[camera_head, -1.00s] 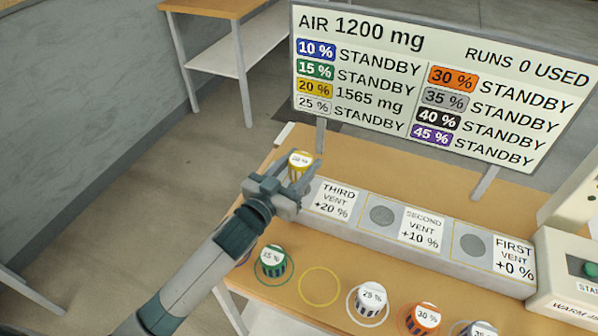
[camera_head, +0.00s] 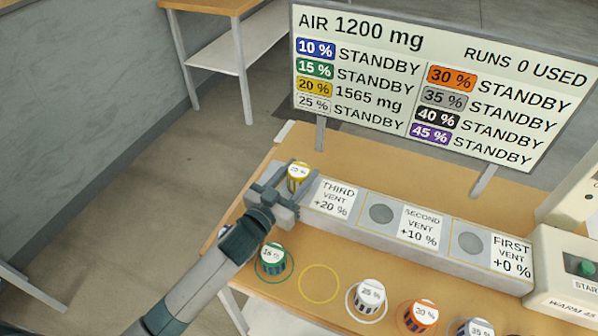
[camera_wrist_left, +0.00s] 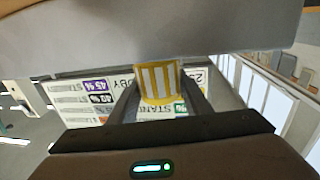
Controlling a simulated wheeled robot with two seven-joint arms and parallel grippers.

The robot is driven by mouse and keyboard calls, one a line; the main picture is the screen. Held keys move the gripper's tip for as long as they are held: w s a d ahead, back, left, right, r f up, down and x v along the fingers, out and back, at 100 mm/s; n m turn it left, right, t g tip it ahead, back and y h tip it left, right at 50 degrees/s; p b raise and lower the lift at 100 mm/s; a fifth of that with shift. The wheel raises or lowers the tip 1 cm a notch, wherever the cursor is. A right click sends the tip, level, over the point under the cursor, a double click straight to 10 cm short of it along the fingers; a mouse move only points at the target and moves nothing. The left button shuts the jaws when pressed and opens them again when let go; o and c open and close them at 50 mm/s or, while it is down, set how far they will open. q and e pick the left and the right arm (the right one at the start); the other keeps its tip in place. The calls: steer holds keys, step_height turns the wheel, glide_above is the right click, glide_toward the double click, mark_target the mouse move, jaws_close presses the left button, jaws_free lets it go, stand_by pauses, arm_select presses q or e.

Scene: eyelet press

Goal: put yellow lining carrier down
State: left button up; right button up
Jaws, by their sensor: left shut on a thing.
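The yellow lining carrier (camera_head: 298,177), with a white "20 %" top, is upright between the fingers of my left gripper (camera_head: 291,187). It is at the left end of the vent block, beside the "THIRD VENT +20 %" label (camera_head: 332,198). The gripper hides that vent's seat, and I cannot tell whether the carrier touches it. In the left wrist view the yellow-and-white striped carrier (camera_wrist_left: 157,84) is between the two fingers, its upper end in the picture against a wide grey surface (camera_wrist_left: 150,35). My right gripper is not in view.
The second vent (camera_head: 381,215) and first vent (camera_head: 470,243) are empty. Green (camera_head: 273,260), white (camera_head: 371,296) and orange (camera_head: 417,318) carriers stand in front on their rings. The yellow ring (camera_head: 319,284) is empty. A display board (camera_head: 440,90) stands behind the block.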

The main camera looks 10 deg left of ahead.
arm_select(q)
steer(key=shift+f, duration=0.15)
steer(key=o, duration=1.1)
steer(key=shift+r, duration=0.2)
steer(key=shift+s+a+f, duration=0.15)
steer(key=shift+s+a, duration=0.05)
steer(key=shift+s, duration=0.25)
steer(key=b+v, duration=0.3)
steer(key=v, duration=0.8)
